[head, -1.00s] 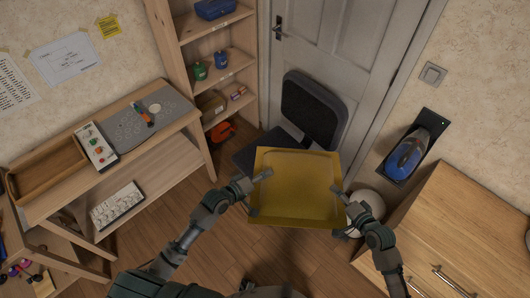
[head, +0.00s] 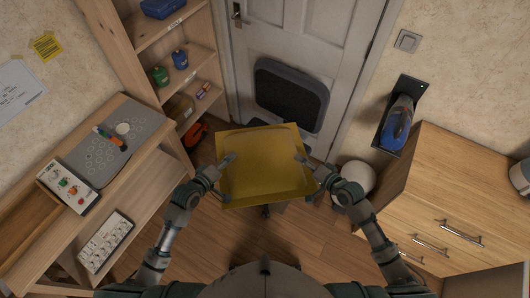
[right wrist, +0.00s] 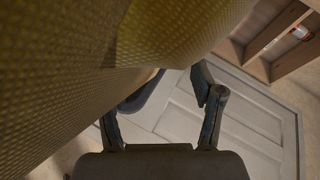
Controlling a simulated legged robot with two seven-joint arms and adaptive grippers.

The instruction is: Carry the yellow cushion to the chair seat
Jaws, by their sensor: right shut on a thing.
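The yellow cushion (head: 265,170) is held out flat in front of me, between my two arms. My left gripper (head: 226,178) is shut on its left edge and my right gripper (head: 308,178) on its right edge. The right wrist view shows the cushion's woven surface (right wrist: 60,75) large at the left, covering part of the right gripper's fingers (right wrist: 165,110). The chair's dark backrest (head: 290,92) stands beyond the cushion, against the door. The cushion hides most of the chair seat; only dark bits show past its far edge.
A white door (head: 300,35) is behind the chair. A wooden shelf unit (head: 145,60) and a workbench (head: 120,185) stand at the left. A drawer cabinet (head: 450,195) and a white round bin (head: 355,180) stand at the right. Wooden floor (head: 240,240) is free nearer me.

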